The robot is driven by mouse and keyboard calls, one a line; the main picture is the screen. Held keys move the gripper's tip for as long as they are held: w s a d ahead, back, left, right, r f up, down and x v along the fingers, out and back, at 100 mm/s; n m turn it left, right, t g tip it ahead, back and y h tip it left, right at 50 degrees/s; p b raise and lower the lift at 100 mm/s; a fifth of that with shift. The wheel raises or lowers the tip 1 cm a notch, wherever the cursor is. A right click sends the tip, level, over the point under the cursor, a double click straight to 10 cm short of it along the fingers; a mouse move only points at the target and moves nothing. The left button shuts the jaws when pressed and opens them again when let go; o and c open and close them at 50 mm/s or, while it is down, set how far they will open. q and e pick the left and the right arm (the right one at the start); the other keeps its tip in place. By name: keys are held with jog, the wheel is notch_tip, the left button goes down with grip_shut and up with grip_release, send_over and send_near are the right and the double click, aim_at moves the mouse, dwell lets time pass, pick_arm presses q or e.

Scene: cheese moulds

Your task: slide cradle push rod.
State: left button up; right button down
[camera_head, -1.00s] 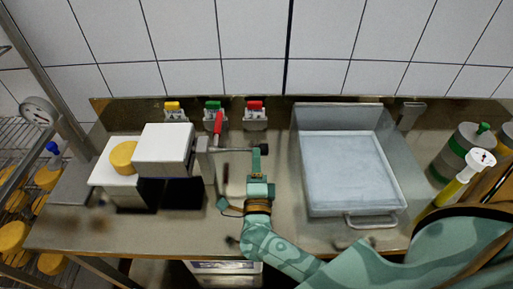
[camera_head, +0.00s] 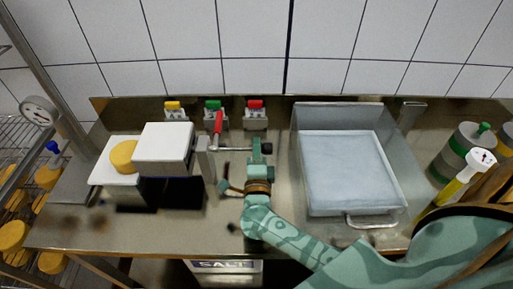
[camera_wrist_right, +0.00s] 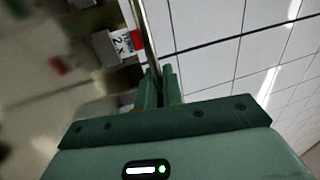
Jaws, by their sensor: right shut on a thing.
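A red-handled lever (camera_head: 217,123) stands at the bracket. The white block-shaped cradle part (camera_head: 163,148) is left of the bracket, with a yellow cheese (camera_head: 123,156) on a white surface beside it. My right gripper (camera_head: 259,152) is shut on the rod's right end, which it partly hides. In the right wrist view the rod (camera_wrist_right: 145,35) extends up from between the fingers (camera_wrist_right: 158,87). My left gripper is not in view.
A grey tray (camera_head: 365,212) stands close on the right of my right gripper. Small holders with yellow (camera_head: 172,105), green (camera_head: 213,105) and red (camera_head: 255,104) tops line the back wall. The bench front below the bracket is mostly clear.

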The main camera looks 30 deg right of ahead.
aim_at(270, 152)
jog(key=shift+s+d+r+p, duration=0.1)
jog(key=shift+s+d+p, duration=0.3)
jog(key=shift+d, duration=0.25)
jog(key=shift+s+d+p, duration=0.4)
jog(key=shift+d, duration=0.3)
jog(key=shift+f, duration=0.2)
jog(key=c, duration=1.3)
grip_release()
jog(key=shift+o, duration=0.6)
jog(key=shift+s+d, duration=0.2)
jog(key=shift+s, duration=0.05)
jog(key=shift+s+d, duration=0.1)
jog(key=shift+d, duration=0.1)
jog(key=shift+a, duration=0.15)
jog(key=shift+s+a+f, duration=0.1)
jog(key=shift+s+a, duration=0.05)
jog(key=shift+a, duration=0.15)
jog(key=v, duration=1)
jog(key=b+v, duration=0.1)
jog(key=v, duration=0.4)
jog(key=shift+s+d, duration=0.15)
jog(key=shift+s, duration=0.3)
